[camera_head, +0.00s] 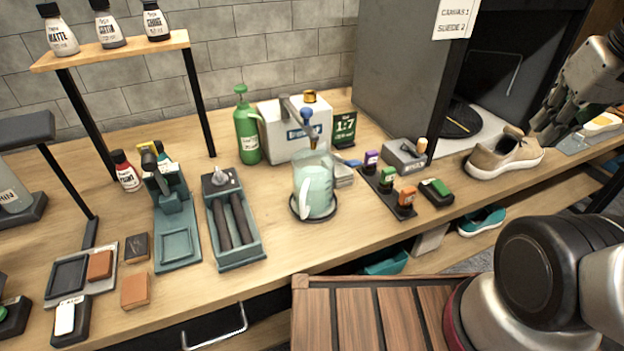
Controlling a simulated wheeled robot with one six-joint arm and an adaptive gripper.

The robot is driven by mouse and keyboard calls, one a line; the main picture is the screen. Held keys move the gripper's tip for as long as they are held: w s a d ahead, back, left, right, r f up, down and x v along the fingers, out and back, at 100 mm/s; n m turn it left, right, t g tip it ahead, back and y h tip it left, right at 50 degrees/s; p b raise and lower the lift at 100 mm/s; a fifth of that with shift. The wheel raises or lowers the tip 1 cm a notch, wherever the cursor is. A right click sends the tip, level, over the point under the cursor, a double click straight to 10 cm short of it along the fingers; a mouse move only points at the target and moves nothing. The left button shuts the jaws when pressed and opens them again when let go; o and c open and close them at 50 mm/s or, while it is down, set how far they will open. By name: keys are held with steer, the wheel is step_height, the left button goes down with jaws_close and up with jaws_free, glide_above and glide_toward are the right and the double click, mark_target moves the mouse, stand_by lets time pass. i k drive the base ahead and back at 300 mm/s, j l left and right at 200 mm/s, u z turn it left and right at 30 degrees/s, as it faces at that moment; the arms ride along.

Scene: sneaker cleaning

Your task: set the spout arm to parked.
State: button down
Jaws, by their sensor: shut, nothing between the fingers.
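The spout arm (292,110) is a grey bar on the white dispenser box (281,137). It reaches forward from the box and carries a blue knob (306,115). A brass-coloured nozzle (313,143) hangs below the knob, over the mouth of the clear jug (314,172), which holds pale green liquid. No label for a parked position is readable. My gripper (543,135) is at the upper right, far from the spout arm, above and behind the tan sneaker (490,158). It is shut and empty; its fingertips are dark and partly hard to make out.
A green spray bottle (246,135) stands left of the dispenser, and a green 1:7 sign (344,129) stands right of it. Several small coloured bottles on a dark rack (385,190) stand right of the jug. A dark booth (402,80) rises behind them.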

mark_target(297, 113)
steer(key=i+j+u, duration=0.1)
steer(key=u, duration=0.65)
